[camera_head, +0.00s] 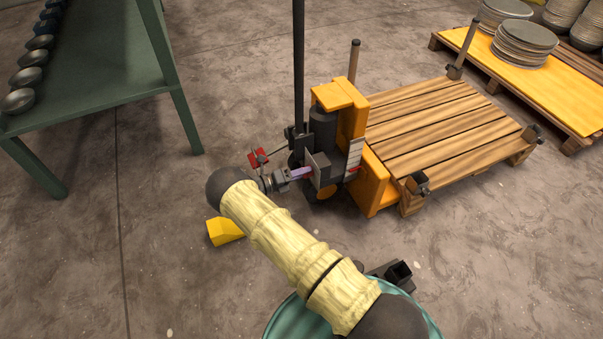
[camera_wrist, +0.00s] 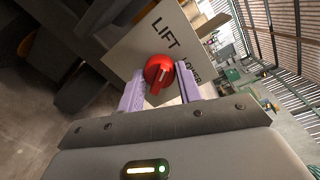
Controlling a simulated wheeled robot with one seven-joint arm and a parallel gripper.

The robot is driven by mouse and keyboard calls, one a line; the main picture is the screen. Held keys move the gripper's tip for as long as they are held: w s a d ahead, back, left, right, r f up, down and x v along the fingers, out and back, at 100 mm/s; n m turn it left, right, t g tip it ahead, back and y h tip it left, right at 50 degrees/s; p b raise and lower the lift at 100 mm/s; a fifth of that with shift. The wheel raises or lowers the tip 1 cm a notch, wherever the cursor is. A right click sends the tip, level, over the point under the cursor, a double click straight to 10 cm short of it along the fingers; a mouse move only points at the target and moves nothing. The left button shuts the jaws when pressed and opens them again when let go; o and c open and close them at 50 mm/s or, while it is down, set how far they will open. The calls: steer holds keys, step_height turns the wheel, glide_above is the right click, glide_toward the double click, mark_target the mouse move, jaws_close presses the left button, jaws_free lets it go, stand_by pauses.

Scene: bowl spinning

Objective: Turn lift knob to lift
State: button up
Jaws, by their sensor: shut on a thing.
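The red lift knob (camera_wrist: 159,74) sits on a pale panel (camera_wrist: 137,50) marked LIFT and LOWER in the wrist view. My gripper (camera_wrist: 161,88) has its two lilac fingers on either side of the knob, shut on it. In the head view my gripper (camera_head: 302,172) reaches the panel (camera_head: 318,168) on the yellow pallet truck (camera_head: 375,178); the knob is hidden there.
A wooden pallet (camera_head: 440,130) with corner posts rests on the truck's forks. A green table (camera_head: 90,70) with several bowls stands at the left. Stacked plates (camera_head: 524,45) are on a yellow-topped pallet at the back right. Bare floor lies between them.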

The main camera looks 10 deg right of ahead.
steer(key=shift+n, duration=1.3)
steer(key=shift+w, duration=0.1)
steer(key=o, duration=1)
steer(key=p+v, duration=0.2)
steer(key=v, duration=1.5)
steer(key=shift+a, duration=0.25)
steer(key=shift+w, duration=0.1)
